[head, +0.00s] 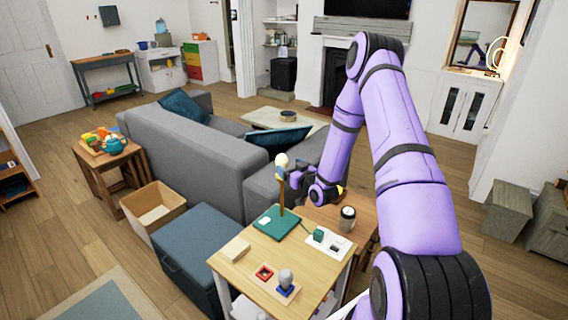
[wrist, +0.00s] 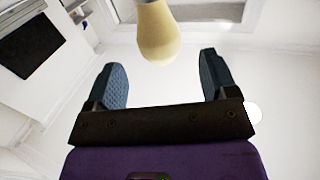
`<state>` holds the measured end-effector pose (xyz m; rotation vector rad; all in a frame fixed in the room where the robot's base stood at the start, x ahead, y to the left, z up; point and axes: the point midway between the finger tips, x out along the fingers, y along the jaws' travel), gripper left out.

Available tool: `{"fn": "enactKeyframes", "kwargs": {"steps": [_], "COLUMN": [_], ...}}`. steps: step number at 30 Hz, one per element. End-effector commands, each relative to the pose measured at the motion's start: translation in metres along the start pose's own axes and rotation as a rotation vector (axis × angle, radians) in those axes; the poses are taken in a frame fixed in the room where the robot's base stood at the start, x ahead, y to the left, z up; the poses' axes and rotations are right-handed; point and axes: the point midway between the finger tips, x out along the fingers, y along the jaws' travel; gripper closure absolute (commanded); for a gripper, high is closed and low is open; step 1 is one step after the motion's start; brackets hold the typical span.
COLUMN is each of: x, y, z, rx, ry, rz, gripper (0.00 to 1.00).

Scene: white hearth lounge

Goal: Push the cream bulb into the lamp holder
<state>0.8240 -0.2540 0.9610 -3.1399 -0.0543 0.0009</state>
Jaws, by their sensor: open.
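The cream bulb (head: 281,159) is at the top of a wooden post that rises from a green base (head: 268,222) on the near table. The lamp holder (head: 280,173) is the small blue-grey part just below the bulb; I cannot tell how far the bulb sits in it. My gripper (head: 295,179) is close to the right of the post's top. In the wrist view, my gripper (wrist: 164,74) is open and empty. The bulb (wrist: 158,36) shows there at the top, between the fingertips' sides, its round end towards the palm. The holder is outside the wrist view.
The near table (head: 240,275) also carries a cream block (head: 235,249), a red square piece (head: 264,273), a grey knob on a blue base (head: 286,281), and a white plate (head: 326,243). A jar (head: 347,219) stands at right. The grey sofa (head: 200,150) is behind.

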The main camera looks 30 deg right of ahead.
Motion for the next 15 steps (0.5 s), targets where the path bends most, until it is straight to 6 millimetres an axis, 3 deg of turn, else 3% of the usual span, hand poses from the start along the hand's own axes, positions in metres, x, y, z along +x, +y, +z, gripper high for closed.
{"fn": "enactKeyframes", "kwargs": {"steps": [6,15], "x": [-0.036,-0.052], "y": [0.001,0.000], "z": [0.000,0.000], "rx": [-0.001,-0.001], "ry": [-0.001,0.001], "rz": [0.001,0.001], "gripper": [0.21,0.21]}}
